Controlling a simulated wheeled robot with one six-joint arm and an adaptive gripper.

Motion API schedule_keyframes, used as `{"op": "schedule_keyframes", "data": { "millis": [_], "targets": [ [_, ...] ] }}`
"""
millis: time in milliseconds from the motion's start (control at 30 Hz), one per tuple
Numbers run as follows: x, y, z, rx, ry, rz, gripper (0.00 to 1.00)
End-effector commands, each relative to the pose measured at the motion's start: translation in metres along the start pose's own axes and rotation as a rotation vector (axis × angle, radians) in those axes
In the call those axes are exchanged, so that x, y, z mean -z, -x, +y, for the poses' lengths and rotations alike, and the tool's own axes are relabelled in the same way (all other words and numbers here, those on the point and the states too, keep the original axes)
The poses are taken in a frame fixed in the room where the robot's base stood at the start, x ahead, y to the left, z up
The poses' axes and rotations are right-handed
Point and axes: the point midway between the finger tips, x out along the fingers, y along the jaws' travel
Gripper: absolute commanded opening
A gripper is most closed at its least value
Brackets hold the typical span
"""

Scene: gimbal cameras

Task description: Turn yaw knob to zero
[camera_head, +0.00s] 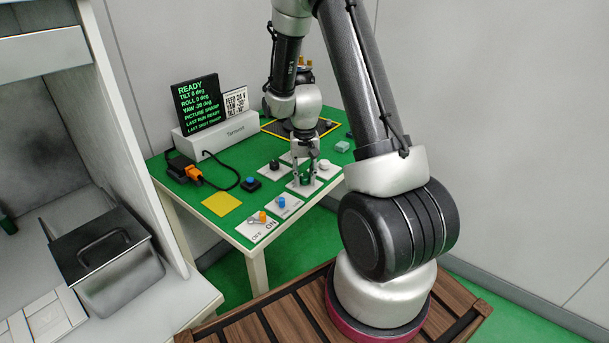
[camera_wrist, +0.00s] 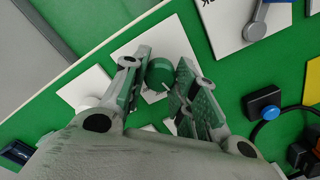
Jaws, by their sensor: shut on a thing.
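A green knob (camera_wrist: 159,73) stands on a white plate (camera_wrist: 158,38) between my gripper's fingers in the wrist view. My gripper (camera_head: 305,172) reaches down over that plate in the head view, shut on the green knob. The fingers lie on either side of it and hide part of it. I cannot read a label on its plate. A black knob (camera_head: 274,165) and a white knob (camera_head: 324,164) sit on plates nearby. The black display (camera_head: 200,105) reads READY, tilt 0, roll 0 and what looks like yaw -30 deg.
A sign (camera_head: 235,103) stands beside the display. A black cable curves across the green table (camera_head: 185,190). A grey bin (camera_head: 108,265) stands left.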

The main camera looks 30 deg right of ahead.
Motion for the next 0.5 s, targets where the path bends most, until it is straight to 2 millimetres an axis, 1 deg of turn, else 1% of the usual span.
{"op": "schedule_keyframes", "data": {
  "millis": [200,500],
  "targets": [
    [0.0000,0.0002,0.0000,0.000,-0.108,0.000,0.04],
    [0.0001,0.0002,-0.0001,0.000,-0.169,0.000,0.04]
  ]
}}
